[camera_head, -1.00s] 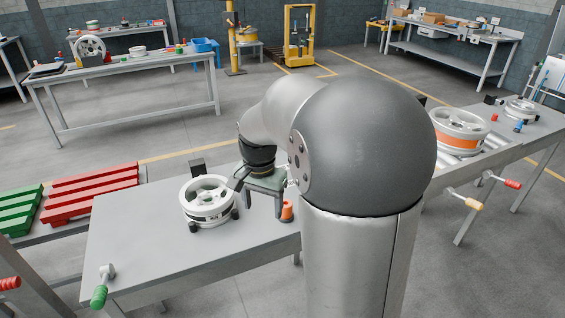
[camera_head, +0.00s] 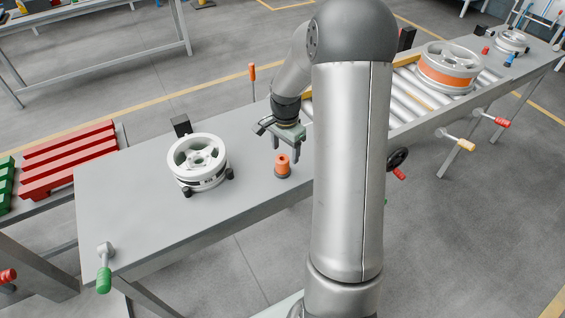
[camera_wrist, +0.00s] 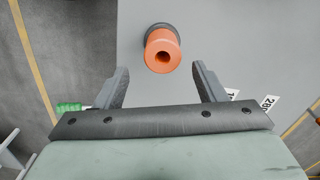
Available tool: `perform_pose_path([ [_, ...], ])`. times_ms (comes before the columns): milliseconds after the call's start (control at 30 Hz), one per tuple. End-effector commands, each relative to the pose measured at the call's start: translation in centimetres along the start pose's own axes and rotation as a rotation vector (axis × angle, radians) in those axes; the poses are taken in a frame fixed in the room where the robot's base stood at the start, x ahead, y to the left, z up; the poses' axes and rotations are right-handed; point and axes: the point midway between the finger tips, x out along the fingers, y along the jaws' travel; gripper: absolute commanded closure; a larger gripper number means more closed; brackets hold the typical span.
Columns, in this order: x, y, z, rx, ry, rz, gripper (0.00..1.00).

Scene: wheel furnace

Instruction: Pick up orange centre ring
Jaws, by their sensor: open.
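The orange centre ring (camera_head: 282,161) is a small upright piece on a dark base, standing on the grey table (camera_head: 130,220) near its front edge. In the wrist view the orange centre ring (camera_wrist: 162,52) shows its round end with a hole, just beyond the fingertips and roughly midway between them. My gripper (camera_head: 287,142) is above the table, close to the ring, fingers pointing down. In the wrist view my gripper (camera_wrist: 160,75) is open with nothing between its fingers. I cannot tell whether any finger touches the ring.
A white wheel (camera_head: 197,162) sits on black supports left of the ring. A roller conveyor (camera_head: 400,105) on the right carries a wheel with an orange band (camera_head: 447,75). A green-handled lever (camera_head: 104,278) is at the front left. Bare tabletop lies between wheel and ring.

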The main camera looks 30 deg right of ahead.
Motion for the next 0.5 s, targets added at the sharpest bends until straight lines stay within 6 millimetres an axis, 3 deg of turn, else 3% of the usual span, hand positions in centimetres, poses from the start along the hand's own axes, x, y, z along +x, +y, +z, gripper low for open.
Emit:
perform_pose_path([
  [167,1.0,0.0,0.2,-0.001,-0.001,0.001,0.36],
  [500,5.3,-0.3,1.0,0.0,-0.001,0.001,0.36],
])
